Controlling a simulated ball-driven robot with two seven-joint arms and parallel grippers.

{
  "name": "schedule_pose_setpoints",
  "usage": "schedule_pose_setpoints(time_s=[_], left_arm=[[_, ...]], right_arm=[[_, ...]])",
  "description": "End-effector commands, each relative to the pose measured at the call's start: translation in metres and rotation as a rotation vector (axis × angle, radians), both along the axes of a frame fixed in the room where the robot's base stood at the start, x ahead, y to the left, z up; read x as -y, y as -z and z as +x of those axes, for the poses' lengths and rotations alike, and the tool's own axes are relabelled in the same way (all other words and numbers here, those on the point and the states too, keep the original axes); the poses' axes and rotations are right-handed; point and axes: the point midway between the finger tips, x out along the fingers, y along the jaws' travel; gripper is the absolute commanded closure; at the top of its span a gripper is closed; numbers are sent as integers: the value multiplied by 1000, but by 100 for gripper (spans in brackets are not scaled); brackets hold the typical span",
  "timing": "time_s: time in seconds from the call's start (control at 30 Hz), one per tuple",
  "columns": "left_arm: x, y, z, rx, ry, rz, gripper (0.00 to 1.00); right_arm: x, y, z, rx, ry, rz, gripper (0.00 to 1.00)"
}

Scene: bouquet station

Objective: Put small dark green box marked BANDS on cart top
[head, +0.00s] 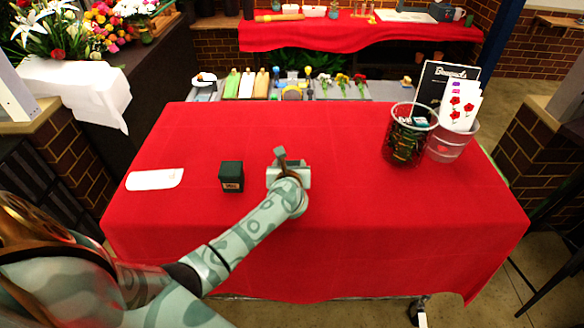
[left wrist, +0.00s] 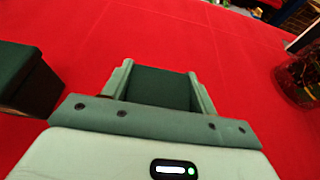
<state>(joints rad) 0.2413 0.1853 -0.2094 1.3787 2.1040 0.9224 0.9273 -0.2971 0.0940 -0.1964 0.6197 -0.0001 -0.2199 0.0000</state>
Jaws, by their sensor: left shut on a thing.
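My left gripper (head: 289,172) is over the red-covered top (head: 330,225) of the stand in front of me. In the left wrist view its two fingers (left wrist: 160,75) are shut on a dark green block-like thing (left wrist: 160,90); no lettering shows on it, and in the head view the gripper mostly hides it. A small dark green box (head: 231,177) with a gold label too small to read stands upright on the red cloth, left of the gripper and apart from it. It also shows at the left of the wrist view (left wrist: 22,82). My right gripper is out of view.
A white card (head: 155,179) lies on the left of the cloth. A dark patterned container (head: 407,140) and a clear one (head: 452,143) with flower-printed cards stand at the back right. A caster (head: 419,310) shows under the front edge. The cloth's middle right is clear.

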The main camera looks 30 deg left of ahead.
Motion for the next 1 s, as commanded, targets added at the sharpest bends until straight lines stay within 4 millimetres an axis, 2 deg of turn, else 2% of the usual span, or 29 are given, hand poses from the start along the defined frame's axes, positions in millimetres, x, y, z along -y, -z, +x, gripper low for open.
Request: schedule_pose_setpoints(time_s=[0.1,0.13,0.2,0.3,0.57,0.67,1.0], left_arm=[[-1,2,0,-1,-1,1,66],[-1,2,0,-1,-1,1,36],[0,2,0,0,-1,0,20],[0,1,0,0,-1,0,20],[2,-2,-3,0,-1,0,20],[10,-9,-15,0,1,-2,20],[47,-38,-76,1,-1,-3,20]], right_arm=[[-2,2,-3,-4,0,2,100],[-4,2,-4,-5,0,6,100],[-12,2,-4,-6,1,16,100],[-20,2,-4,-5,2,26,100],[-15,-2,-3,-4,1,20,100],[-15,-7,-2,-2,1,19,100],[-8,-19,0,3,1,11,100]])
